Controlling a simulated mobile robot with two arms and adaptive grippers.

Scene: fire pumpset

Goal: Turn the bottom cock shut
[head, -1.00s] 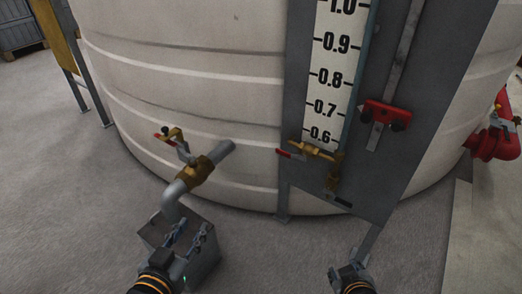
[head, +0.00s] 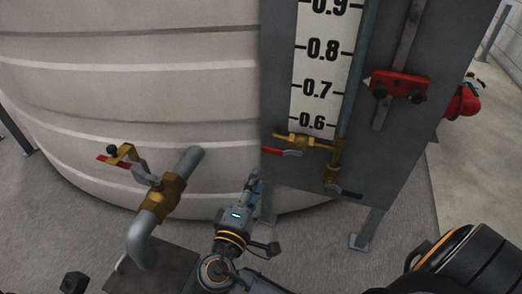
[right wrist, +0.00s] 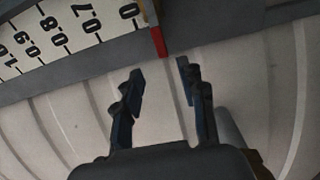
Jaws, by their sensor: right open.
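The bottom of the level gauge has a brass cock (head: 302,141) with a red lever (head: 281,152) pointing left, roughly level. Below it is a second brass fitting (head: 332,174) with a dark lever (head: 346,193). My right gripper (head: 256,180) is just below and left of the red lever, apart from it. In the right wrist view its two fingers (right wrist: 161,75) are open and empty. The red lever (right wrist: 158,42) shows there beyond the fingertips, in line with the gap between them. My left gripper is not in view.
The pale ribbed tank (head: 130,90) stands behind. A grey pipe with a brass valve (head: 162,197) and another red lever is at left. The grey gauge panel (head: 380,150) carries a red clamp (head: 399,84). Its support leg (head: 366,228) meets the floor.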

